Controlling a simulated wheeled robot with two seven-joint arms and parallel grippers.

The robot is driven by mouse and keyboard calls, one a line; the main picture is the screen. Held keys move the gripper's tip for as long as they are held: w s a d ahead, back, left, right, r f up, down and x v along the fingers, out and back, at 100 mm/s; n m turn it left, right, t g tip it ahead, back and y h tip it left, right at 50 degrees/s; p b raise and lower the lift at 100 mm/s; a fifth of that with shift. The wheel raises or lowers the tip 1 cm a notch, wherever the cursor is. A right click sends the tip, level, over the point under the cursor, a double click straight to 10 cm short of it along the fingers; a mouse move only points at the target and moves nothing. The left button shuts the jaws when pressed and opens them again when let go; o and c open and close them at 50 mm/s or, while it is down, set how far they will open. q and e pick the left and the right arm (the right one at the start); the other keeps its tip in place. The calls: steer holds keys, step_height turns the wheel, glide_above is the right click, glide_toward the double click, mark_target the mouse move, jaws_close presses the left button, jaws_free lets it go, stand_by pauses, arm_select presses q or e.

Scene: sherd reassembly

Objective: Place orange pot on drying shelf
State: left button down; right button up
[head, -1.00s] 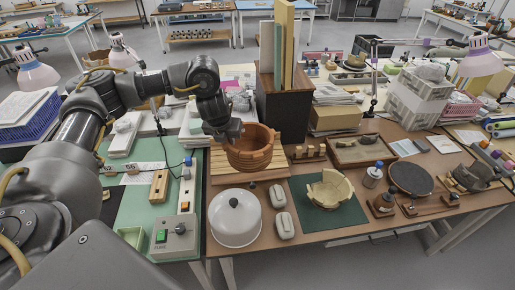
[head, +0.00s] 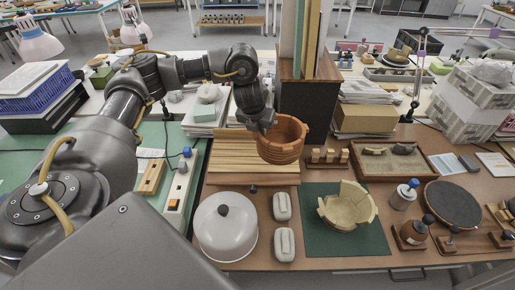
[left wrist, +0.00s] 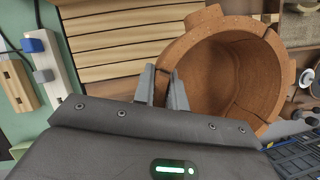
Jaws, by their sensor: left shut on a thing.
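The orange pot (head: 280,152) is a broken-rimmed terracotta bowl. It shows in the left wrist view (left wrist: 215,65) with its open mouth facing partly towards the camera. My left gripper (head: 266,124) is shut on the pot's wall at its left side; the fingers show in the left wrist view (left wrist: 161,85). A slatted wooden board (head: 232,160), apparently the drying shelf, lies on the brown table. The pot overlaps the board's right part in the head view; I cannot tell whether its base touches the board. My right gripper is not in view.
A dark cabinet (head: 305,103) with upright boards stands behind the pot. Small wooden blocks (head: 325,156) are to its right. In front are a white dome (head: 226,228), two pale oblong objects and a cream bowl (head: 347,206) on a green mat (head: 320,236).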

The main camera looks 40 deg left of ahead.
arm_select(q)
steer(key=w+a+f+b, duration=0.1)
steer(key=a+f+b, duration=0.1)
steer(key=a+f, duration=0.1)
steer(key=w+a+f+b, duration=0.1)
steer(key=a+f+b, duration=0.2)
steer(key=a, duration=0.3)
steer(key=w+a+f+b, duration=0.1)
steer(key=a+f+b, duration=0.1)
steer(key=a+f, duration=0.2)
steer(key=shift+w+a+f, duration=0.1)
steer(key=shift+a+f, duration=0.15)
steer(key=shift+f, duration=0.2)
steer(key=shift+w+a+f, duration=0.1)
steer(key=shift+f, duration=0.8)
steer(key=c, duration=1.4)
jaws_free()
steer(key=shift+c, duration=0.2)
